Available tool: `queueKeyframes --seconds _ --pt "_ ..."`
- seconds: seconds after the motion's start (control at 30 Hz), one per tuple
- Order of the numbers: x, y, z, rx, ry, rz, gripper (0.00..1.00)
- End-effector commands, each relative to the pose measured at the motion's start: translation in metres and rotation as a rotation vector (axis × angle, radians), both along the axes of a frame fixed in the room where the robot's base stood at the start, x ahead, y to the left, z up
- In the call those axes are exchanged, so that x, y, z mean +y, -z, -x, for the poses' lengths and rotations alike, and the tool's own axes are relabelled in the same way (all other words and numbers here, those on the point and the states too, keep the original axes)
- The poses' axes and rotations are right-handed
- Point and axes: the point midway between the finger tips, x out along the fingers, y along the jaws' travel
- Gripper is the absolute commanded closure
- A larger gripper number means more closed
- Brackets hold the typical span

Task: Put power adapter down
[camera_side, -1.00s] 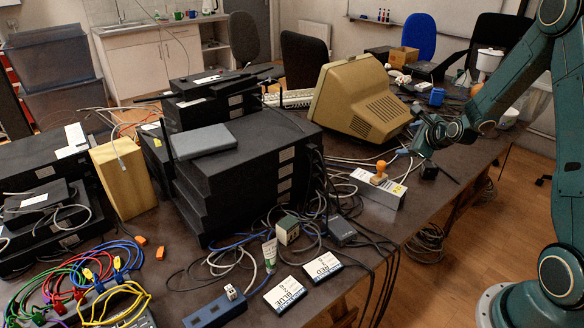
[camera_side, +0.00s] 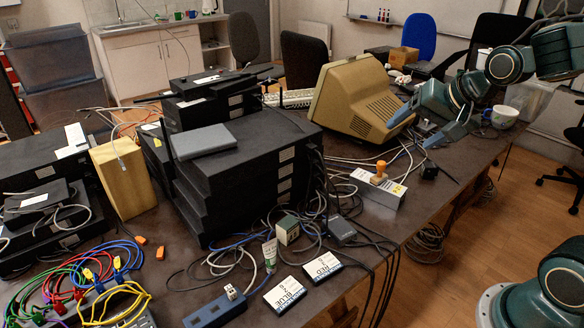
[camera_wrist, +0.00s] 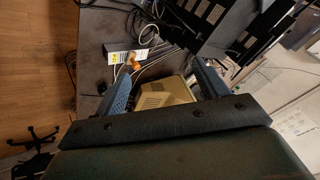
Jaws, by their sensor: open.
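The power adapter, a small black block (camera_side: 429,171), sits on the dark table near its right edge, just right of a white box. My gripper (camera_side: 417,126) is open and empty, apart from the adapter, above the table beside the beige monitor. In the wrist view the two blue fingers (camera_wrist: 160,75) are spread wide with nothing held between them.
The beige monitor (camera_side: 345,95) is close to my gripper. A white mug (camera_side: 503,117) stands at the right edge. Cables (camera_side: 345,165) cross the table behind the box.

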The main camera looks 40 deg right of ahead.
Motion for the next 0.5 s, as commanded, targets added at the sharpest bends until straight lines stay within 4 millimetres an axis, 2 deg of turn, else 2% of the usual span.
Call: queueKeyframes --seconds 0.2,0.5 --pt "0.031 -0.014 0.054 0.075 -0.294 0.179 0.28" --pt "0.054 -0.018 0.124 0.161 -0.653 0.371 0.28"
